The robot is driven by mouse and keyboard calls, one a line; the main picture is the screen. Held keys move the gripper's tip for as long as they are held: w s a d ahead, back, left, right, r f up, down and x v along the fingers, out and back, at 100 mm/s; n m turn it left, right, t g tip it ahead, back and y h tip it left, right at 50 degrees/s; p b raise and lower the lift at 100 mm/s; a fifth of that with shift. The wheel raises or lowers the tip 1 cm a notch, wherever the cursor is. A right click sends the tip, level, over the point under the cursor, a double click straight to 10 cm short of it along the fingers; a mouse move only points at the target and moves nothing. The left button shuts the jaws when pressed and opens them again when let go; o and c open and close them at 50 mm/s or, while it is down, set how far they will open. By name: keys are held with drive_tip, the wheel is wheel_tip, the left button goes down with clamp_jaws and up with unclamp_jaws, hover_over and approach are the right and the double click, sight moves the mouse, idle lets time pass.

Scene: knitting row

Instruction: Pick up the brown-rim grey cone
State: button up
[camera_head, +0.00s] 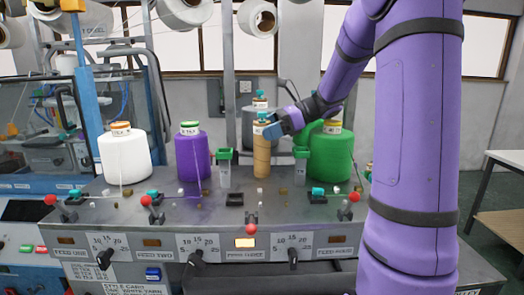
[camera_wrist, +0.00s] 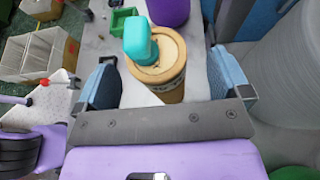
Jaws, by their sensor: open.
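A grey cone (camera_head: 247,128) stands behind a slim tan tube in the head view, its narrow brownish top (camera_head: 260,103) showing above. Its lower body is mostly hidden. A large ribbed grey surface at the right of the wrist view (camera_wrist: 282,75) looks like this cone, close beside the right jaw. My gripper (camera_head: 272,129) is open at the top of the tan tube (camera_head: 262,158), reaching in from the right. In the wrist view, the tan tube (camera_wrist: 168,85) with its teal knob (camera_wrist: 140,40) shows between the spread jaws of my gripper (camera_wrist: 165,82); contact cannot be told.
A purple cone (camera_head: 192,160) and a white cone (camera_head: 124,157) stand left on the grey machine top (camera_head: 110,205). A green cone (camera_head: 331,155) stands right, partly behind my arm. Small green-topped posts (camera_head: 224,168) flank the tan tube. Red-knobbed levers line the front.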

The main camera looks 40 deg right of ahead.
drive_tip(key=shift+w+a+f, duration=0.2)
drive_tip(key=shift+w+a, duration=0.05)
drive_tip(key=shift+a, duration=0.2)
drive_tip(key=c, duration=1.2)
drive_tip(key=shift+r, duration=0.1)
wheel_tip(320, 180, up, 10)
drive_tip(key=shift+f, duration=0.1)
wheel_tip(320, 180, up, 14)
idle(1.0)
